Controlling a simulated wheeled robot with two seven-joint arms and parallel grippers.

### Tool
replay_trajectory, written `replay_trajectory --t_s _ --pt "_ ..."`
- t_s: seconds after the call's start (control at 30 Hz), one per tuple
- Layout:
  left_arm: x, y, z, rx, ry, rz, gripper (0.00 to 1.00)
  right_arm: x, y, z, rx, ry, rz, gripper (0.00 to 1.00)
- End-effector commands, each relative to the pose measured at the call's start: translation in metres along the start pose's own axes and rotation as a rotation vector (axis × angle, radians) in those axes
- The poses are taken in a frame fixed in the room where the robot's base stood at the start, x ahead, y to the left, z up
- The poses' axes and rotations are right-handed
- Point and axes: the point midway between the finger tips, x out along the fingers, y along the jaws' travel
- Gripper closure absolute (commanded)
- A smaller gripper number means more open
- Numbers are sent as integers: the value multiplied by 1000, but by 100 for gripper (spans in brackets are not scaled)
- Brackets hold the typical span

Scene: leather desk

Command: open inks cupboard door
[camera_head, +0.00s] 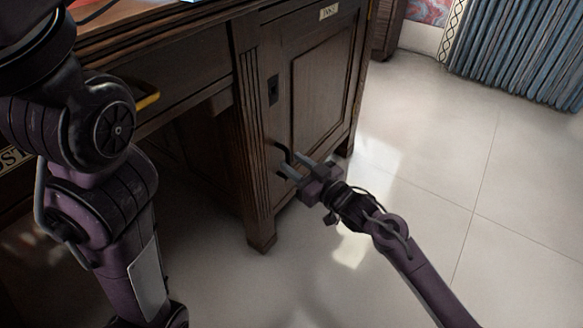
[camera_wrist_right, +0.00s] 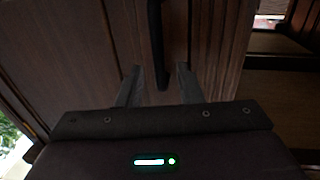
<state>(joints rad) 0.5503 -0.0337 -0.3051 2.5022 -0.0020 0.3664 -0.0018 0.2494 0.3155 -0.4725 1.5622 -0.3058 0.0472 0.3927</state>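The inks cupboard door (camera_head: 318,95) is a dark wood panelled door with a small label plate (camera_head: 328,12) at its top; it looks closed. A dark curved handle (camera_head: 284,154) stands out near the door's left edge. My right gripper (camera_head: 288,167) is at the handle, fingers pointing to the door. In the right wrist view the two fingers (camera_wrist_right: 159,82) are apart, with the lower end of the handle (camera_wrist_right: 157,45) between them. A gap shows on both sides, so the gripper is open. My left arm fills the left side of the head view; its gripper is not seen.
A dark keyhole plate (camera_head: 273,89) is above the handle. A fluted desk post (camera_head: 247,120) stands left of the door. A drawer with a yellow handle (camera_head: 148,101) is further left. The pale tiled floor (camera_head: 450,170) is clear; a blue curtain (camera_head: 520,50) hangs at the back right.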

Motion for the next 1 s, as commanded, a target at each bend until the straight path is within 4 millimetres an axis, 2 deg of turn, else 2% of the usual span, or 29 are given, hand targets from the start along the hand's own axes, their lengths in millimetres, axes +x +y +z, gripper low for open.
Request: replay_trajectory --t_s 0.13,0.4,0.43,0.67,1.0 --pt "-1 -2 -5 8 11 -5 70 12 0 1 0 0 0 67" --pt "1 -3 -5 10 10 -7 70 14 0 0 0 -1 0 67" --pt "1 -3 -5 10 10 -7 70 14 0 0 0 -1 0 68" --pt "1 -2 -5 9 10 -7 70 14 0 0 0 -1 0 98" --pt "1 -2 -5 9 11 -7 70 13 0 0 0 -1 -2 100"
